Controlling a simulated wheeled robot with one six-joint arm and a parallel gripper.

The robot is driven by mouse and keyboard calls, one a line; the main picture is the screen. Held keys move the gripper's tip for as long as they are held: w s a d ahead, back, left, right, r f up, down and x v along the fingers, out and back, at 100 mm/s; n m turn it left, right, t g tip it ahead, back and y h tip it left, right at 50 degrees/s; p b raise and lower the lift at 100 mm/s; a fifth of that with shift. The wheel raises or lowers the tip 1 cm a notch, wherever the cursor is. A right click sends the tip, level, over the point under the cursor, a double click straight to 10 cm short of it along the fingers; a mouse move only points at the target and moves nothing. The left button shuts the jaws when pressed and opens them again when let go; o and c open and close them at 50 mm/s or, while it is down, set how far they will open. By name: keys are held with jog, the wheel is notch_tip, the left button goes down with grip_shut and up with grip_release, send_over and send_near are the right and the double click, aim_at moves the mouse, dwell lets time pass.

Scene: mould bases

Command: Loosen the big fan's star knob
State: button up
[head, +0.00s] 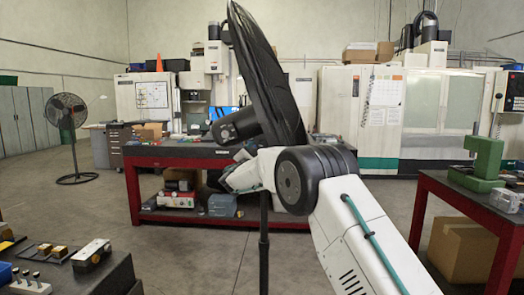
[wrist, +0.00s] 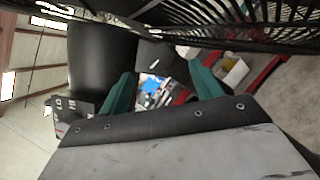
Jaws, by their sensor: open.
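The big fan stands close in the head view, with its black cage (head: 268,75) nearly edge-on, its dark motor housing (head: 237,125) to the left and its black pole (head: 264,240) below. In the wrist view the rounded black housing (wrist: 100,55) fills the upper left and the cage (wrist: 235,35) crosses the top right. My gripper (wrist: 162,78) shows two teal fingers spread apart, with nothing held between them. A small dark shape sits just beyond the fingertips; I cannot tell whether it is the star knob. In the head view my wrist is below the motor housing.
A red-framed workbench (head: 185,157) stands behind the fan. Another red table (head: 445,190) with a green press (head: 485,160) is at the right. A dark table (head: 95,275) with small metal parts is at the lower left. A smaller fan (head: 66,112) stands far left. Open floor lies between.

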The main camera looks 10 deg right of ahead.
aim_at(262, 147)
jog(key=shift+x, duration=1.85)
jog(key=shift+f, duration=0.1)
jog(key=c, duration=1)
jog(key=shift+d+f+n+t+y, duration=0.1)
jog(key=shift+n+t+y, duration=0.3)
jog(key=shift+n, duration=0.6)
jog(key=o, duration=1)
